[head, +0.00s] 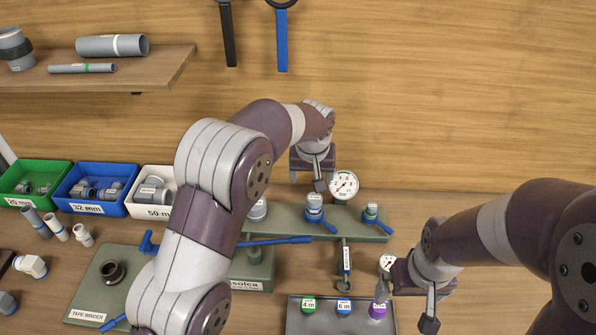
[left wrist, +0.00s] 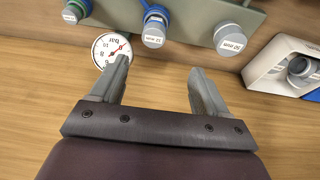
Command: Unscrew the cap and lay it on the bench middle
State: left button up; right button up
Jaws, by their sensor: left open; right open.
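A manifold (head: 283,222) on the bench carries several upright capped outlets. A grey cap (head: 257,209) is at its left, partly behind my left arm. A cap with a blue ring (head: 315,203) is at the middle and a smaller green-ringed one (head: 371,211) at the right. They also show in the left wrist view: the grey cap (left wrist: 230,40), the blue-ringed cap (left wrist: 154,32) and the green-ringed cap (left wrist: 74,11). My left gripper (head: 308,184) is open and empty, above and behind the manifold (left wrist: 195,10). My right gripper (head: 405,304) is open beside the purple-ringed piece (head: 378,309).
A pressure gauge (head: 344,185) stands close to my left gripper. A front tray (head: 360,328) holds pieces labelled 4 m and 6 m. Green (head: 30,197), blue (head: 122,207) and white bins stand left. A shelf (head: 165,75) is above. Bare bench shows at the right.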

aim_at(314, 198)
pick_arm(q)
jog(key=p+x, duration=0.1)
jog(key=x, duration=0.2)
jog(key=d+p+x, duration=0.1)
jog(key=x, duration=0.3)
jog(key=p+x, duration=0.1)
jog(key=x, duration=0.3)
jog(key=shift+d+f+p, duration=0.15)
jog(key=shift+f+p, duration=0.05)
jog(key=shift+p, duration=0.2)
jog(key=shift+f, duration=0.25)
jog(key=shift+w+f, duration=0.15)
jog(key=shift+f, duration=0.05)
pick_arm(e)
jog(key=r, duration=0.3)
jog(key=shift+s+d+r, duration=0.35)
jog(key=shift+d+r, duration=0.05)
